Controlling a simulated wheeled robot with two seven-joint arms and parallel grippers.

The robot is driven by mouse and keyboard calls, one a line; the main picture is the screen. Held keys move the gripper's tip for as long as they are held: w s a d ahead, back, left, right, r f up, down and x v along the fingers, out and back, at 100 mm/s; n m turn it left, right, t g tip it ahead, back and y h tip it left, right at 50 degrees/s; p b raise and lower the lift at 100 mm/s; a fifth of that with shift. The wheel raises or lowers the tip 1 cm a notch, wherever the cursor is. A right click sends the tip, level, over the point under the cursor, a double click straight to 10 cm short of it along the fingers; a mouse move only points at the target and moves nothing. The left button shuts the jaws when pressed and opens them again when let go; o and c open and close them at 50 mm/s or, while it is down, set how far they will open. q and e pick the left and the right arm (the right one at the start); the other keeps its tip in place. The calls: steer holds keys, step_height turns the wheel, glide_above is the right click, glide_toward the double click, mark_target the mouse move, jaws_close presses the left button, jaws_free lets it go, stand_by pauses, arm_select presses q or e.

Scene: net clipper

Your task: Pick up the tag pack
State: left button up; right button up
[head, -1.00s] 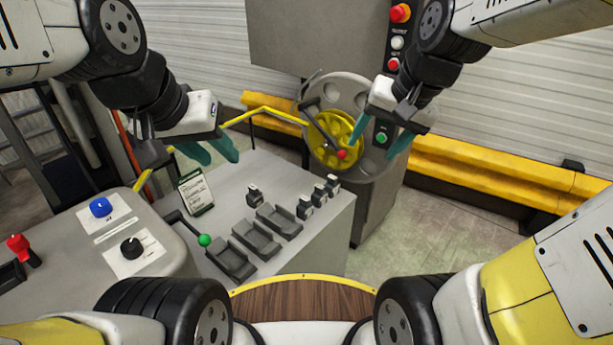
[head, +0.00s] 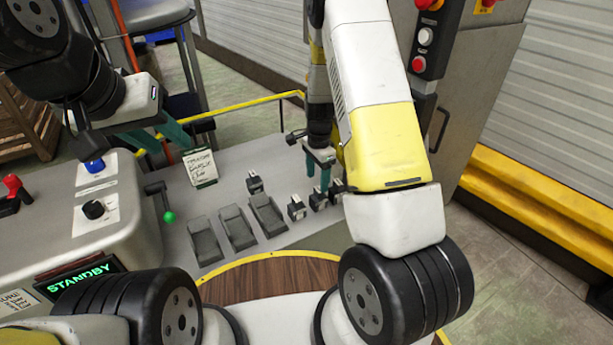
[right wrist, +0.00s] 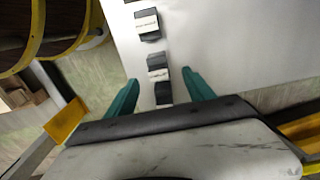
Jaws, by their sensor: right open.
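Small black packs with pale labels stand on the grey console top (head: 225,180). One pack (head: 254,183) stands apart behind the trays, and three more form a row at the right, including the nearest one (head: 297,208). I cannot tell which is the tag pack. My right gripper (head: 318,187) is over the far end of that row, teal fingers pointing down. In the right wrist view its open fingers (right wrist: 161,92) are on either side of the end pack (right wrist: 163,93), with another pack (right wrist: 158,68) just beyond.
A written card (head: 200,168) stands at the console's back left. Three dark trays, one of them the middle tray (head: 238,229), lie in front of the packs. A green-knobbed lever (head: 168,216) is at the left. A yellow rail (head: 240,117) runs behind. My right forearm hides the console's right end.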

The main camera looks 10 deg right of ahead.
mark_target(318, 193)
steer(key=f, duration=0.7)
steer(key=shift+s+d+f, duration=0.1)
steer(key=shift+d+f, duration=0.1)
steer(key=shift+d, duration=0.1)
jaws_close()
